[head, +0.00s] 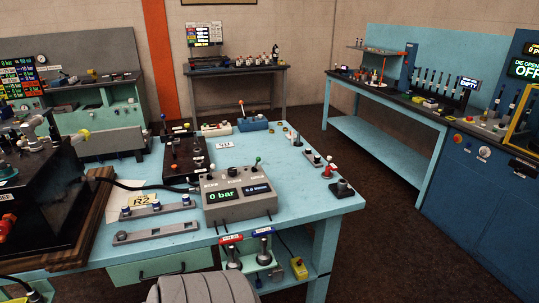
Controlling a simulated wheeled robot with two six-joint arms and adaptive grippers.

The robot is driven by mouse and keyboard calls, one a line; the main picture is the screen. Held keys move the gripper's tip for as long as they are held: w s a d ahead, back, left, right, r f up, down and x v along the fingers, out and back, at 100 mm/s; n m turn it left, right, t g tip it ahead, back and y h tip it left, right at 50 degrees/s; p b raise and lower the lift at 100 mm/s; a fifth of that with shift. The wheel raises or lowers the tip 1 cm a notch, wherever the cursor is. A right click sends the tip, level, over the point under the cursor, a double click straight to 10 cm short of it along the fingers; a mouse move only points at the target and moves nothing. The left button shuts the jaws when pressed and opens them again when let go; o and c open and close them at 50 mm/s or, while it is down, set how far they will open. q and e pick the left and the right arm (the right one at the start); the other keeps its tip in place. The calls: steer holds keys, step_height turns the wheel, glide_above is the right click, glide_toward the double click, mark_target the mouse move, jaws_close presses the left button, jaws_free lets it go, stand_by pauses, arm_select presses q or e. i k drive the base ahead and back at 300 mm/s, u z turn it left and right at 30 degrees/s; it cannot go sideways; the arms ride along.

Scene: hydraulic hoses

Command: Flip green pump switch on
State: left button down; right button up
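A grey console (240,194) stands on the light blue table in the middle of the head view. Its left display (222,195) reads 0 bar in green. A smaller display (257,189) beside it has text too small to read. A small lever with a green knob (258,160) stands at the console's back right; it looks like the green switch, but I cannot tell its on or off position. Neither of my grippers can be made out in this view.
A black block with knobs (187,156) stands behind the console's left side. Grey bars (156,230) lie to the left. A dark machine (45,200) fills the far left. A black-based knob (342,188) sits at the right corner.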

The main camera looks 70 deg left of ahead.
mark_target(257, 163)
steer(key=u, duration=0.65)
steer(key=i, duration=0.65)
steer(key=u, duration=0.75)
